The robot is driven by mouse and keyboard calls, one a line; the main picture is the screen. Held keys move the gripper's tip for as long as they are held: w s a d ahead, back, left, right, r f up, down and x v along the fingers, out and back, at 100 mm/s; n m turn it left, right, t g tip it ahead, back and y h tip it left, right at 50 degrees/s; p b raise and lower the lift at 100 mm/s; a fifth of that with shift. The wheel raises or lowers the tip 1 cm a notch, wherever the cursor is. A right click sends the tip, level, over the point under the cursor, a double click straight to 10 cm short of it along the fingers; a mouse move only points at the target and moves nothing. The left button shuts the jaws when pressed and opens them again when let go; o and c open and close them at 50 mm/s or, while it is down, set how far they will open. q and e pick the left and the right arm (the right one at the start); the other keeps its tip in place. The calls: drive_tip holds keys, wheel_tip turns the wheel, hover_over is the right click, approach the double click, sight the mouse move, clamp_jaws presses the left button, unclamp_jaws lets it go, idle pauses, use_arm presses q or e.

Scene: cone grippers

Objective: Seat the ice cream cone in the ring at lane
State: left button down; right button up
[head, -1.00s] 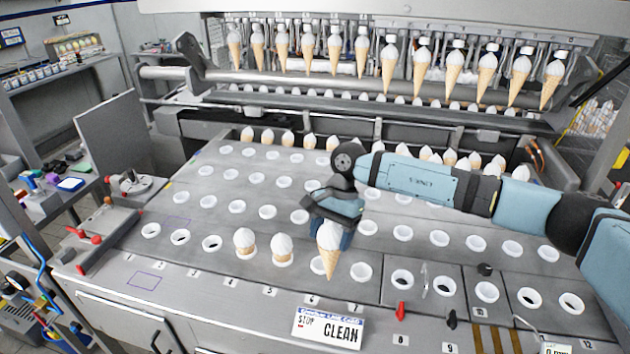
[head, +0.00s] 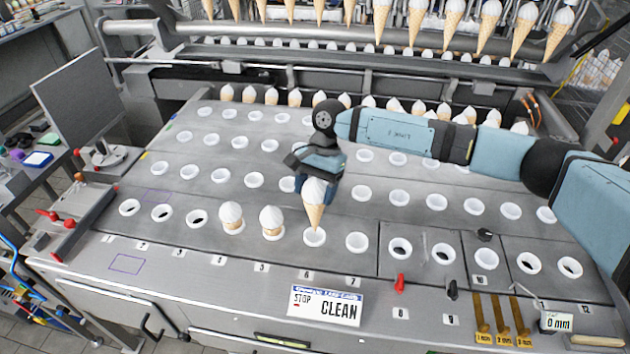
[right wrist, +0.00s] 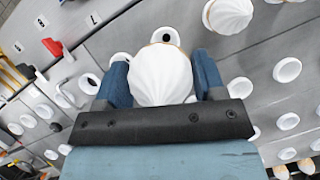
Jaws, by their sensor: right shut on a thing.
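The ice cream cone (head: 314,203), white swirl on a tan waffle cone, hangs upright in my right gripper (head: 316,184). Its tip shows at the white ring (head: 314,239) above the label 6 in the front row; I cannot tell whether the tip is inside the opening or just above it. My left gripper is not in view.
Two cones stand in the front-row rings to the left, the nearer one (head: 271,221) beside the held cone. An empty ring (head: 356,243) is to the right. Cones hang from the machine behind.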

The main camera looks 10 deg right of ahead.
sight(314, 228)
wheel_tip(314, 228, down, 2)
drive_tip(key=shift+f+b, duration=0.15)
drive_tip(key=shift+b, duration=0.9)
wheel_tip(314, 228, down, 2)
drive_tip(key=shift+f+b, duration=0.2)
drive_tip(key=shift+b, duration=0.95)
drive_tip(key=shift+f+b, duration=0.35)
drive_tip(key=shift+f+b, duration=2.55)
drive_tip(key=shift+f, duration=0.2)
drive_tip(key=o, duration=0.8)
drive_tip(key=shift+s, duration=0.1)
